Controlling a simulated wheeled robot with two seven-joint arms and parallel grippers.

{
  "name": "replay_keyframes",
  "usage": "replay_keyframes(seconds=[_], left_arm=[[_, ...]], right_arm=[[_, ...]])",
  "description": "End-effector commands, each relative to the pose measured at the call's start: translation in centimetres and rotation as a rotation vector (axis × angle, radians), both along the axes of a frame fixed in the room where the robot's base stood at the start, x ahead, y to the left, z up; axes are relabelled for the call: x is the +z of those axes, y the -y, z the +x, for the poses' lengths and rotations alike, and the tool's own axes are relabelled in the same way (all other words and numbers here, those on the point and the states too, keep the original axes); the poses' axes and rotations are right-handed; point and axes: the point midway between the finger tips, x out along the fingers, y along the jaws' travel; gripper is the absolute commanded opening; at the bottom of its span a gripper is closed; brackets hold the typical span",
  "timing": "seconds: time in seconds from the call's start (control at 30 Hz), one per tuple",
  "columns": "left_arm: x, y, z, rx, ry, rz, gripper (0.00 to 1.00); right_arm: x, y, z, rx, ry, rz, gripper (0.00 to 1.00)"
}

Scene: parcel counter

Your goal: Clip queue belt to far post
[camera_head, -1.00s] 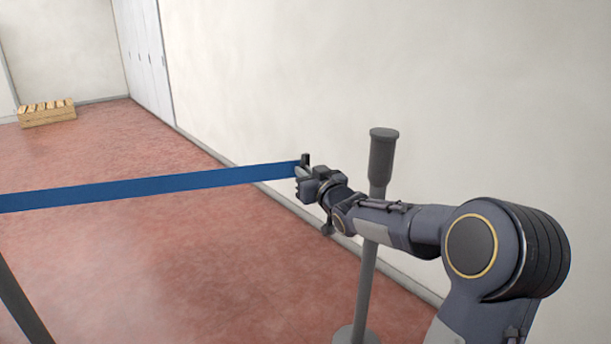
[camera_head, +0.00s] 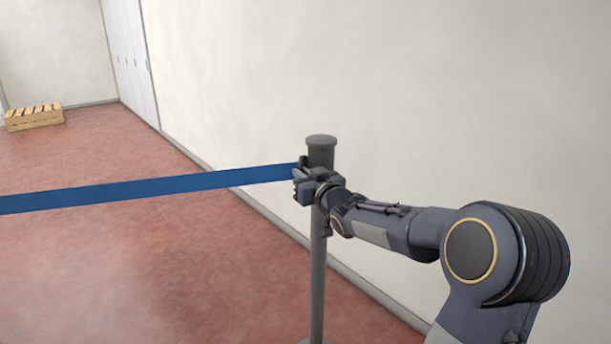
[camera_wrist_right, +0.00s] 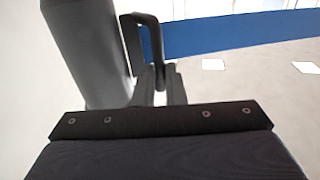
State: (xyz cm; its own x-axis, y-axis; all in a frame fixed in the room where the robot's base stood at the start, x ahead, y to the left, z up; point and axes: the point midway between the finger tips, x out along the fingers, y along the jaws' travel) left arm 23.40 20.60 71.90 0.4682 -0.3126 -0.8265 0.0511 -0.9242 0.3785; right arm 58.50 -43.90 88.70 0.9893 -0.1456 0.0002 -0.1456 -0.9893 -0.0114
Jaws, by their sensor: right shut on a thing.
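The blue queue belt (camera_head: 150,190) runs taut from the left edge of the head view to my right gripper (camera_head: 302,181). My right gripper is shut on the dark clip at the belt's end. The clip (camera_wrist_right: 150,45) shows in the right wrist view, with the belt (camera_wrist_right: 235,35) stretching off to the right. The grey far post (camera_head: 318,250) stands upright, with its head right behind and beside the gripper. In the wrist view the post (camera_wrist_right: 85,50) is just left of the clip. I cannot tell whether clip and post touch. My left gripper is not in view.
A pale wall (camera_head: 400,90) runs along the right side behind the post. A wooden crate (camera_head: 34,118) sits on the floor at the far left, near white locker doors (camera_head: 130,55). The red floor (camera_head: 130,265) left of the post is clear.

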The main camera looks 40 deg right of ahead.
Motion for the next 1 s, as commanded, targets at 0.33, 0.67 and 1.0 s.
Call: replay_keyframes(seconds=[0.33,0.67,1.0], left_arm=[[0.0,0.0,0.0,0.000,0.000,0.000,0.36],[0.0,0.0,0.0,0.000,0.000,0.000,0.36],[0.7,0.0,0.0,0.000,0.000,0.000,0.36]], right_arm=[[0.2,0.5,-0.2,-0.011,0.002,-0.001,0.26],[0.1,0.3,-0.2,-0.007,0.001,-0.001,0.33],[0.2,-0.3,-5.0,-0.011,0.000,-0.001,0.33]])
